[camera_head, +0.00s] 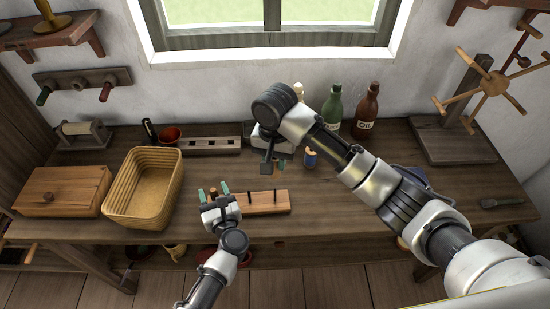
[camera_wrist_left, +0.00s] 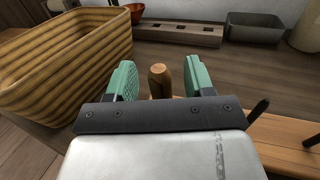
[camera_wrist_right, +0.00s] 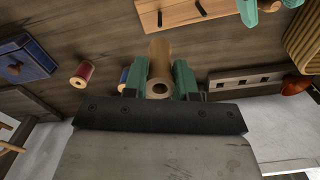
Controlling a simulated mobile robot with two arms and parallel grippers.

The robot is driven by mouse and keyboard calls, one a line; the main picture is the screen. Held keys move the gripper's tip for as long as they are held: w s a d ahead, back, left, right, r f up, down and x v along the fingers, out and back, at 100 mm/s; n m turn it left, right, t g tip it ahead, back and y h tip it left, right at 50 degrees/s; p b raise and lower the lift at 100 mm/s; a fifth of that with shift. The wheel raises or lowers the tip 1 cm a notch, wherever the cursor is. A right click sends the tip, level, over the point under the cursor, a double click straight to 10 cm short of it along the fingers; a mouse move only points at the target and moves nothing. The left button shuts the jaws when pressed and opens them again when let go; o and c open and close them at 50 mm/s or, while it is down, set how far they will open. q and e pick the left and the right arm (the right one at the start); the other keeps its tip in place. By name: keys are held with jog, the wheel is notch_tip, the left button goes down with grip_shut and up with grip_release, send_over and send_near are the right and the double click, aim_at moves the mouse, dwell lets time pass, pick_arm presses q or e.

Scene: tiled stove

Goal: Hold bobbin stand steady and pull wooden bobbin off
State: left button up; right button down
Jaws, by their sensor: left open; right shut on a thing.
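The bobbin stand (camera_head: 265,202) is a light wooden board with dark upright pegs, lying near the table's front edge. My left gripper (camera_head: 213,189) is open at the stand's left end. In the left wrist view a round-topped wooden knob (camera_wrist_left: 158,82) stands between its green fingers, with gaps at the sides. My right gripper (camera_wrist_right: 160,82) is shut on a wooden bobbin (camera_wrist_right: 160,58), whose end hole faces the camera. In the head view the right gripper (camera_head: 274,172) is behind the stand, and the bobbin is mostly hidden. In the right wrist view the bobbin looks clear of the pegs.
A wicker basket (camera_head: 145,187) is left of my left gripper, beside a wooden box (camera_head: 62,190). A slotted block (camera_head: 203,145) lies behind. Green (camera_head: 332,108) and brown bottles (camera_head: 367,110) stand at the back. A red spool (camera_wrist_right: 82,75) and blue box (camera_wrist_right: 25,62) are nearby.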

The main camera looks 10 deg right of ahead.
pick_arm(q)
jog(key=v, duration=1.2)
notch_tip(320, 180, up, 5)
jog(key=s+d+m+g+h, duration=0.1)
jog(key=m+g+h, duration=0.1)
jog(key=m+h, duration=0.8)
jog(key=s+d+m+g+h, duration=0.2)
jog(key=m+h, duration=0.1)
jog(key=m, duration=1.3)
jog(key=s+a+m+g+y, duration=0.8)
jog(key=s+a+m+g, duration=0.2)
jog(key=s+a+m, duration=0.45)
pick_arm(e)
jog(key=shift+d, duration=0.15)
pick_arm(q)
notch_tip(320, 180, down, 25)
jog(key=a+m+g, duration=0.1)
jog(key=s+a+f+g, duration=0.1)
jog(key=s+a+f, duration=0.2)
jog(key=s+f, duration=1.3)
jog(key=shift+a+f, duration=0.25)
jog(key=shift+f, duration=0.35)
pick_arm(e)
jog(key=s+d+r+n, duration=0.4)
jog(key=s+d, duration=0.9)
jog(key=s, duration=0.2)
jog(key=shift+d, duration=0.15)
